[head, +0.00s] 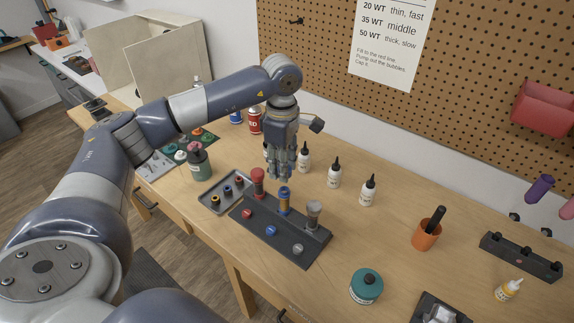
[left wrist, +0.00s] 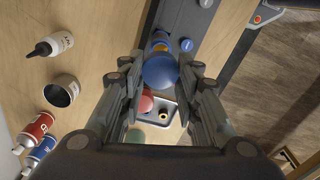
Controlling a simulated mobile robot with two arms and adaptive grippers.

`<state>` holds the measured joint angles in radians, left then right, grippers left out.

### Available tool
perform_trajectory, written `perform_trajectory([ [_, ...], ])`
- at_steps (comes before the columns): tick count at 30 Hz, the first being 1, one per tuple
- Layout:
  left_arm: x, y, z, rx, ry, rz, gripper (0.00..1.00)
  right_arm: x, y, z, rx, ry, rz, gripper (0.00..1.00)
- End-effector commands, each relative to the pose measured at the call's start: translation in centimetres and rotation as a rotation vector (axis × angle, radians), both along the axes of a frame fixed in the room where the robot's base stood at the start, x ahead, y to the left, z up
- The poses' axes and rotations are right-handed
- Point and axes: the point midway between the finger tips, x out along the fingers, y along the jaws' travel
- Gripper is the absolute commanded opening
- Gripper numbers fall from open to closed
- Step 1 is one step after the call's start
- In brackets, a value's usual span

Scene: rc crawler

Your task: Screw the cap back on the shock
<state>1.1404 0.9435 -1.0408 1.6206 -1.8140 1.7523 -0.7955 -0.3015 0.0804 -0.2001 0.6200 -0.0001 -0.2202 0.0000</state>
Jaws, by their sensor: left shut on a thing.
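A dark stand (head: 267,247) holds three upright shocks: a red one (head: 258,185), a blue and amber one (head: 284,204) in the middle, and a grey one (head: 313,216). My left gripper (head: 282,178) points down right above the middle shock. It is shut on a round blue cap (left wrist: 160,72), which shows between its fingertips (left wrist: 161,75) in the left wrist view. The middle shock's body (left wrist: 160,42) is partly hidden under the cap. Whether the cap is seated or threaded cannot be told. My right gripper is not in view.
A grey tray (head: 207,209) with small coloured parts lies left of the stand. White dropper bottles (head: 334,173) stand behind it. A teal jar (head: 366,286), an orange cup (head: 426,235) and a dark rack (head: 520,257) are to the right.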

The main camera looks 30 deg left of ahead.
Motion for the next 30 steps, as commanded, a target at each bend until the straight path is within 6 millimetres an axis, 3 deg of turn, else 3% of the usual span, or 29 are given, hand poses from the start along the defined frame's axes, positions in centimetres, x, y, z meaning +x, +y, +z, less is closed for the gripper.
perform_trajectory([
  [9, 0.0, -0.1, -0.2, -0.001, 0.000, -0.003, 0.21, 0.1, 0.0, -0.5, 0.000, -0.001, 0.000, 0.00],
  [24, 0.0, -0.1, -4.3, 0.001, 0.002, -0.004, 0.21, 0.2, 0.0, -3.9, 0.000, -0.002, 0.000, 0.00],
  [30, 0.0, -0.1, -5.1, 0.000, 0.001, -0.004, 0.21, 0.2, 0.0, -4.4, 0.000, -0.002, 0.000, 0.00],
])
